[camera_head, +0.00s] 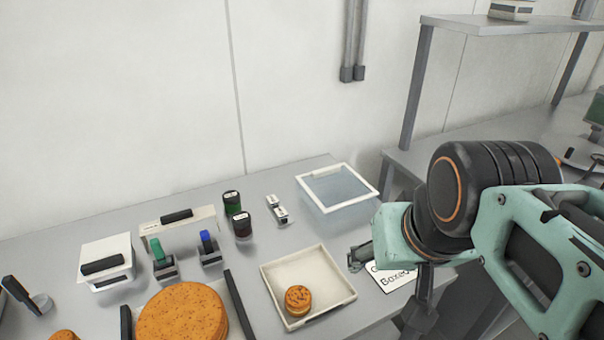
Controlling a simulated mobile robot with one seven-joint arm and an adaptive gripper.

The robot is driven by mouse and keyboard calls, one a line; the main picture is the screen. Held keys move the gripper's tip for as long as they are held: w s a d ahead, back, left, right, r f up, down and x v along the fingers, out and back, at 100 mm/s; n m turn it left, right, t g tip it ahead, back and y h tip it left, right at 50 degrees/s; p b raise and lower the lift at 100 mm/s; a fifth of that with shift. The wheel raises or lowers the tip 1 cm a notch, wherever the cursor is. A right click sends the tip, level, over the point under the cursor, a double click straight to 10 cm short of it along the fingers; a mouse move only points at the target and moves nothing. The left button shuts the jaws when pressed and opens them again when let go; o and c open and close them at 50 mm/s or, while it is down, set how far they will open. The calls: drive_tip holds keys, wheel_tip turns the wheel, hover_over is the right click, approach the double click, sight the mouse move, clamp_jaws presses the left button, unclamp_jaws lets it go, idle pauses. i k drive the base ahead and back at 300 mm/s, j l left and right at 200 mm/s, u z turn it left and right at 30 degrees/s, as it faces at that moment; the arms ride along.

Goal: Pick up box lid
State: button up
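I cannot tell for certain which piece is the box lid. A white piece with a black handle (177,217) stands at the back left of the bench. A white box-like piece with a black handle on top (107,258) is at the left. A clear box with a white rim (338,187) stands at the back right. My gripper (388,288) is at the right, over the bench's front right part beside a white card reading something like "Boxes". Its fingers look spread and empty. It is apart from both handled pieces.
A shallow white tray (275,287) holds a small orange round. A large orange round (182,315) lies at the front. Stamps, green (159,252) and blue (207,242), and two dark jars (238,222) stand mid-bench. A shelf (500,25) is at the upper right.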

sight(335, 194)
drive_tip(key=i+l+u, duration=0.1)
drive_tip(key=l, duration=0.3)
drive_tip(key=i+l+u, duration=0.15)
drive_tip(key=l, duration=0.25)
drive_tip(key=l+u, duration=0.1)
drive_tip(key=l, duration=0.3)
drive_tip(key=l+u, duration=0.25)
drive_tip(key=l+z, duration=0.15)
drive_tip(key=i, duration=0.05)
